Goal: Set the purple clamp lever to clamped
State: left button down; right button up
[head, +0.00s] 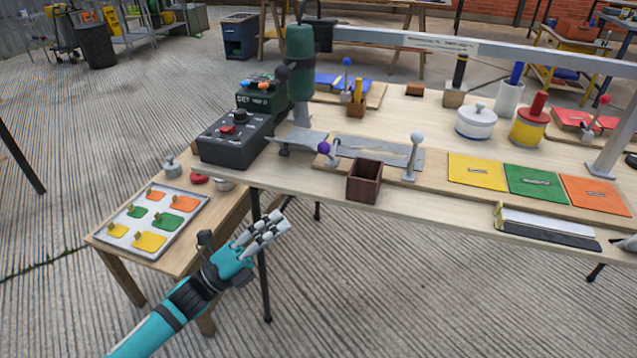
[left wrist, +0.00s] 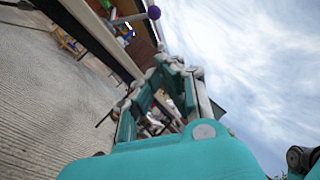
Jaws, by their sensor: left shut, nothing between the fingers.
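The purple clamp lever (head: 324,148) is a purple ball on a short metal arm, at the left end of the grey plate on the long table. It also shows in the left wrist view as a purple ball (left wrist: 154,12) on a pale rod at the top. My left gripper (head: 280,222) is shut and empty, in front of the table's front edge, below and left of the lever and apart from it. Its fingers also show in the left wrist view (left wrist: 180,68).
A dark red open box (head: 364,181) stands at the front edge, right of the purple lever. A white-knobbed lever (head: 417,140) is right of it. A black control box (head: 235,138) and a green press (head: 300,62) stand to the left. A low side table holds a tray (head: 128,208).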

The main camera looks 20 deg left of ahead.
pick_arm(q)
jog(key=shift+r, duration=0.1)
jog(key=w+a+x, duration=0.1)
jog(key=a+x, duration=0.1)
jog(key=x, duration=1)
jog(key=shift+w+r, duration=0.55)
pick_arm(e)
jog(key=w, duration=0.1)
jog(key=t, duration=0.1)
jog(key=w, duration=0.1)
jog(key=shift+w+a+r, duration=0.3)
jog(key=shift+a+r, duration=0.05)
pick_arm(q)
jog(key=shift+d, duration=0.1)
jog(key=shift+r, duration=0.15)
pick_arm(e)
jog(key=shift+r, duration=0.1)
